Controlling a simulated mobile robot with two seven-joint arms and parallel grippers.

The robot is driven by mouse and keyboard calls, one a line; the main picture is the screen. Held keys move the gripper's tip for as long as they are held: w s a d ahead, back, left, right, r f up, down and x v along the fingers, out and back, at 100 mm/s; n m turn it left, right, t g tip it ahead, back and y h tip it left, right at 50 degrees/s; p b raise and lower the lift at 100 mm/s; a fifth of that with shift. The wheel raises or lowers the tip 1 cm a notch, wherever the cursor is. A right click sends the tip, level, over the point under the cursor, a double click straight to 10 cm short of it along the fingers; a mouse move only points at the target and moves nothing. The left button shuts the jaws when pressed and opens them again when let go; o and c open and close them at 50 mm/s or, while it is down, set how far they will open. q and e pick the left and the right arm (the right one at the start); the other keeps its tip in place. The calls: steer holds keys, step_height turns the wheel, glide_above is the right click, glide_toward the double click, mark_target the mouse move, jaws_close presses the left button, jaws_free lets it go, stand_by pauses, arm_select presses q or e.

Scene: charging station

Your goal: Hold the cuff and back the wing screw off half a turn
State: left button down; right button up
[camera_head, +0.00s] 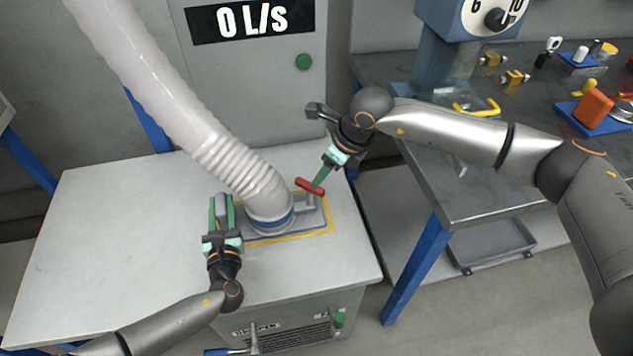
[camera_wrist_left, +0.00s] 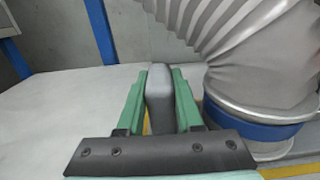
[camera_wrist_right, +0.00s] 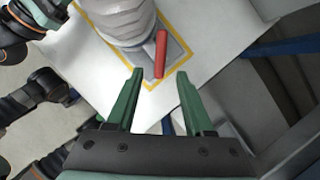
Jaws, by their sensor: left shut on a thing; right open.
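The cuff (camera_head: 270,221) is a grey ring with a blue band at the hose's lower end. The band also shows in the left wrist view (camera_wrist_left: 255,128). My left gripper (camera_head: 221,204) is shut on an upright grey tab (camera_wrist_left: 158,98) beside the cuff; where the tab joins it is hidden. The wing screw (camera_head: 309,187) is a red bar on the right side of the cuff. In the right wrist view the red wing screw (camera_wrist_right: 160,54) lies ahead, in line with the gap between the fingertips. My right gripper (camera_head: 319,181) is open close to it; contact is unclear.
The ribbed hose (camera_head: 150,75) rises to the upper left. A yellow outline (camera_head: 290,238) surrounds the cuff's base plate on the white bench top (camera_head: 100,235). A cabinet with a "0 L/s" display (camera_head: 250,22) stands behind. A grey table (camera_head: 490,185) with several tools is at right.

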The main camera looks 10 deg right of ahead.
mark_target(310, 194)
steer(key=shift+x, duration=2.75)
jaws_close()
